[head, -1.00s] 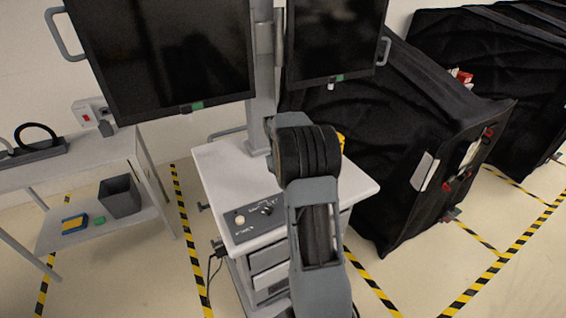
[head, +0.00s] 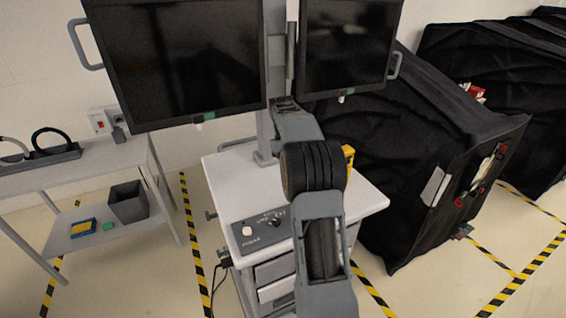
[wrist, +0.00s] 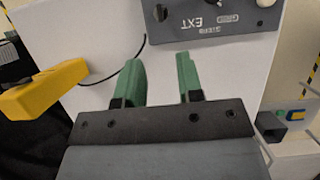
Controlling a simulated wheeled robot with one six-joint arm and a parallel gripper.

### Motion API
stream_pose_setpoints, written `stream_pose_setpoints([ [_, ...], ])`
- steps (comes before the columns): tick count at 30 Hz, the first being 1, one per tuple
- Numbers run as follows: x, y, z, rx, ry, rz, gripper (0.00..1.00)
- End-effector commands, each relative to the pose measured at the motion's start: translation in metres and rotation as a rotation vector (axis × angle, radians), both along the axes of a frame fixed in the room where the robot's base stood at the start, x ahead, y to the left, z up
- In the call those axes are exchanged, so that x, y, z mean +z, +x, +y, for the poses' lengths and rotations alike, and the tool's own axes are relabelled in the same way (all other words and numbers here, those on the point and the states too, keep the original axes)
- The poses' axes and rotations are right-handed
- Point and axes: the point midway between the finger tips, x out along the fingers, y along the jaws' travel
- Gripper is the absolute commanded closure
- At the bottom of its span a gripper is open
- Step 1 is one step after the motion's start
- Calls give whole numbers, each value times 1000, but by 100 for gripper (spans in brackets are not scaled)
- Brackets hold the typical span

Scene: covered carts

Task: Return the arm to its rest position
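My arm (head: 322,235) rises from the bottom of the head view, in front of the white cart (head: 232,180). Its black elbow-like joint covers part of the cart top, and a grey link reaches up past it toward the monitor post. My gripper is hidden in the head view. In the wrist view my gripper (wrist: 162,82) shows two green fingers spread apart with nothing between them. They lie over the white cart top, below the control panel (wrist: 212,18) in that picture.
A yellow object (head: 348,155) sits at the cart's right; it also shows in the wrist view (wrist: 45,90), near a black cable. Two dark monitors (head: 175,60) hang over the cart. A black-covered cart (head: 400,190) stands right, a grey shelf table (head: 90,165) left.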

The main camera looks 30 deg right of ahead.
Motion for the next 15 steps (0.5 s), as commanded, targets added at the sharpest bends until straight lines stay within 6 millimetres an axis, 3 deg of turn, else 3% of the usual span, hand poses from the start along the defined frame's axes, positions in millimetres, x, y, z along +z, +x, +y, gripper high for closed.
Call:
stream_pose_setpoints([
  [10, -4, 7, -3, -27, -29, -45, 66],
  [13, -33, 6, 0, -63, -40, -68, 66],
  [15, -41, -2, 8, -84, -53, -104, 66],
])
